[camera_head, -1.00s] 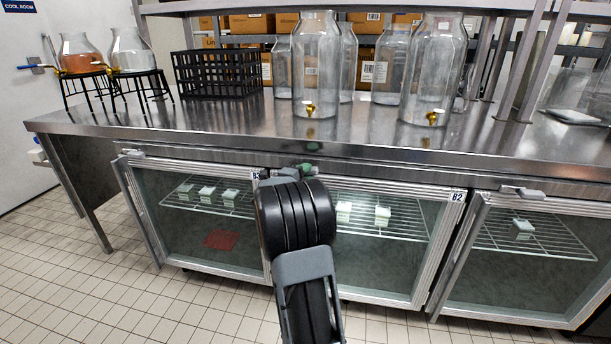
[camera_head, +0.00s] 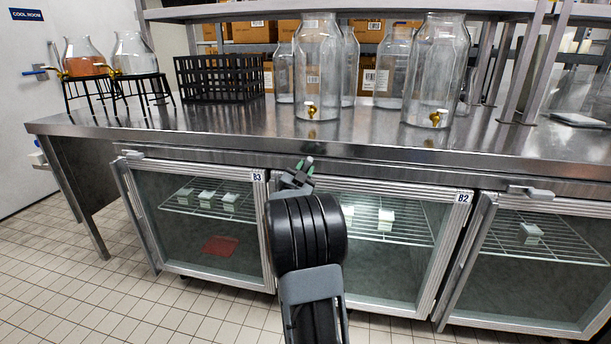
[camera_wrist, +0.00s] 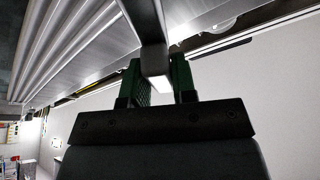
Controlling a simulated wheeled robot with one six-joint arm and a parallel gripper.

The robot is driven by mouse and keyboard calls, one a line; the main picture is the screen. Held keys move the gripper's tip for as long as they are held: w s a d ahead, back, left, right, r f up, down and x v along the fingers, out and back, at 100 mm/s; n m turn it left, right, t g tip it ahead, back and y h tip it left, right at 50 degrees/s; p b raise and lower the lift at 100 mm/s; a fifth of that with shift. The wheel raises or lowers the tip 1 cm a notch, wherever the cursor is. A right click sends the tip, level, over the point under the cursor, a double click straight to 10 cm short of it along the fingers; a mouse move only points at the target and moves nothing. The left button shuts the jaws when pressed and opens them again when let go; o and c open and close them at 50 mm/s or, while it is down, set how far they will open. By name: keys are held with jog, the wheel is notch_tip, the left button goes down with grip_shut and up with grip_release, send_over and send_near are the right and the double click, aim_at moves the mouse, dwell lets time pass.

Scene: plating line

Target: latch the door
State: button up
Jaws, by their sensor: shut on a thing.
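The middle fridge door, labelled B2 (camera_head: 463,197), is a glass door in a metal frame under the steel counter. My gripper (camera_head: 304,168) is at the top left of this door, just below the counter edge. In the wrist view its green finger pads (camera_wrist: 157,82) stand on both sides of a dark latch handle (camera_wrist: 146,25) with a pale end, and it is shut on that handle. My arm hides the left part of the door, so I cannot tell whether it is fully closed.
The door labelled B3 (camera_head: 259,175) is to the left, with a grey latch (camera_head: 133,154). Another glass door with a grey latch (camera_head: 530,191) is to the right. Glass jars (camera_head: 320,75) and a black crate (camera_head: 222,80) stand on the counter (camera_head: 230,125). Tiled floor is clear in front.

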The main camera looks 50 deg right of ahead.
jog(key=n+t, duration=0.1)
jog(key=n, duration=0.1)
jog(key=n+t+y+b, duration=0.1)
jog(key=n, duration=0.2)
jog(key=n+t+b, duration=0.1)
jog(key=n+t, duration=0.1)
jog(key=shift+w+a+n+y, duration=0.15)
jog(key=shift+w+n+y, duration=0.15)
jog(key=shift+n, duration=0.1)
jog(key=o, duration=0.9)
jog(key=p+v, duration=0.1)
jog(key=v, duration=1.3)
